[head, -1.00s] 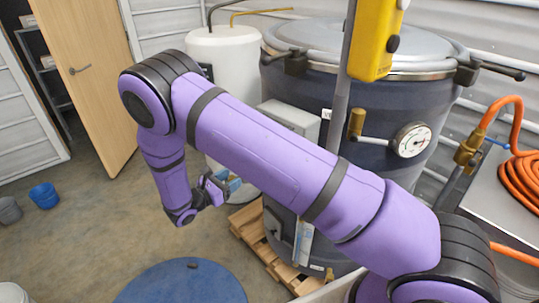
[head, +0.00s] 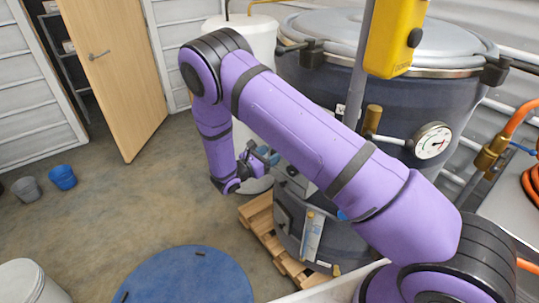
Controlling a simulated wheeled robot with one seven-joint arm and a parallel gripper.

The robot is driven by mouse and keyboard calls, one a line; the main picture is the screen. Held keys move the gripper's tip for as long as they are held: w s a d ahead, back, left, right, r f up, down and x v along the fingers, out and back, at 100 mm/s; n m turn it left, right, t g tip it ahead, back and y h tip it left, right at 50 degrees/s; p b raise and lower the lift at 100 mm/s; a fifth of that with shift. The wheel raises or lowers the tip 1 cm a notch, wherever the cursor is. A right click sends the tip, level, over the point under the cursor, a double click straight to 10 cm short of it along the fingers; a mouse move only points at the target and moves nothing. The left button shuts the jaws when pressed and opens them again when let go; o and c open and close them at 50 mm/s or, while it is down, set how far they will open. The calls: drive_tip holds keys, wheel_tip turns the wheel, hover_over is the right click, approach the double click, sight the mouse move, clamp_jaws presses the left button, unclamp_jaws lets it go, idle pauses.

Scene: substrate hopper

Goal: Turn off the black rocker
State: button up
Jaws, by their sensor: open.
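I cannot make out a black rocker in the head view; my arm hides part of the large dark vessel (head: 300,90) and whatever is mounted behind it. My gripper (head: 266,158) is small in the picture, at the end of my purple arm, beside the lower left side of the vessel. It is open and I see nothing held in it. Whether it touches anything behind it cannot be told.
A yellow device (head: 395,40) hangs at the upper right, near a dial gauge (head: 433,141) and brass fitting. A wooden pallet (head: 262,216) lies under the vessel. A blue round lid (head: 185,280), a white bucket (head: 30,285) and small buckets (head: 62,177) stand around open floor.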

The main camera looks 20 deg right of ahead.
drive_tip(key=shift+w+d, duration=0.1)
drive_tip(key=shift+d, duration=0.15)
drive_tip(key=c, duration=0.9)
drive_tip(key=shift+a+f+t+h, duration=0.15)
drive_tip(key=shift+t+h, duration=0.15)
drive_tip(key=shift+h, duration=0.4)
drive_tip(key=shift+f+t+h, duration=0.15)
drive_tip(key=shift+t+h, duration=0.15)
drive_tip(key=shift+h, duration=0.4)
drive_tip(key=o, duration=0.9)
drive_tip(key=v, duration=1.1)
